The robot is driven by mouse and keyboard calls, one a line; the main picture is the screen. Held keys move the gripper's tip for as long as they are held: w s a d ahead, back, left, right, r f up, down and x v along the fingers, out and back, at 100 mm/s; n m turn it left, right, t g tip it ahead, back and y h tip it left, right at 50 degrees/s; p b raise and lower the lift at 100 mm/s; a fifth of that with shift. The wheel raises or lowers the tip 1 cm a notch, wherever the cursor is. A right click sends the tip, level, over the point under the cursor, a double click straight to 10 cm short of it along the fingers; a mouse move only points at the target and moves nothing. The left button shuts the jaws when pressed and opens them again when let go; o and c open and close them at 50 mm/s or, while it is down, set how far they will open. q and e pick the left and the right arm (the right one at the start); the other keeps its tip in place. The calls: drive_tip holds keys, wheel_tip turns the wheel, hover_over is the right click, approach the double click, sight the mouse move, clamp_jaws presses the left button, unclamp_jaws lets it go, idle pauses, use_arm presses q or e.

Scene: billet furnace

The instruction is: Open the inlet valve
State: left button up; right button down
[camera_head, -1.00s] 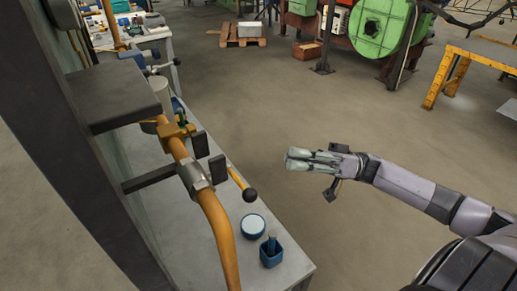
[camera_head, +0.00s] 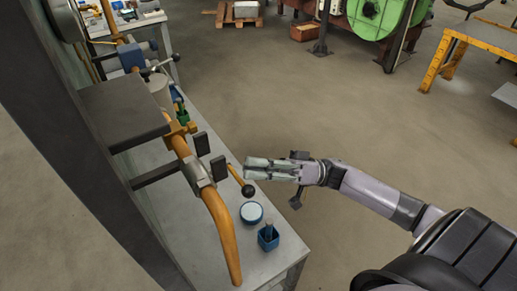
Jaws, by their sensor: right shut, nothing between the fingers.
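The inlet valve sits on an orange pipe (camera_head: 222,228) at the left, above a grey bench. Its lever (camera_head: 236,175) is a short yellow rod with a black ball knob (camera_head: 248,191) that points down and right. My right gripper (camera_head: 248,168) is shut and empty. In the picture its fingertips lie just above and right of the knob; whether they touch the lever I cannot tell. The left gripper is not in view.
The grey bench (camera_head: 205,250) carries a round blue-rimmed dish (camera_head: 251,213) and a blue square cup (camera_head: 268,238). A dark shelf bracket (camera_head: 125,108) juts out at the left. Open floor lies to the right, with a yellow table (camera_head: 480,40) farther off.

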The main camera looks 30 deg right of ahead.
drive_tip(key=shift+s+f, duration=0.2)
drive_tip(key=shift+f, duration=0.05)
drive_tip(key=shift+s+a+f+n+g+b, duration=0.1)
drive_tip(key=shift+s+f+n+g+b, duration=0.2)
drive_tip(key=shift+f+n+b, duration=0.4)
drive_tip(key=shift+f, duration=0.1)
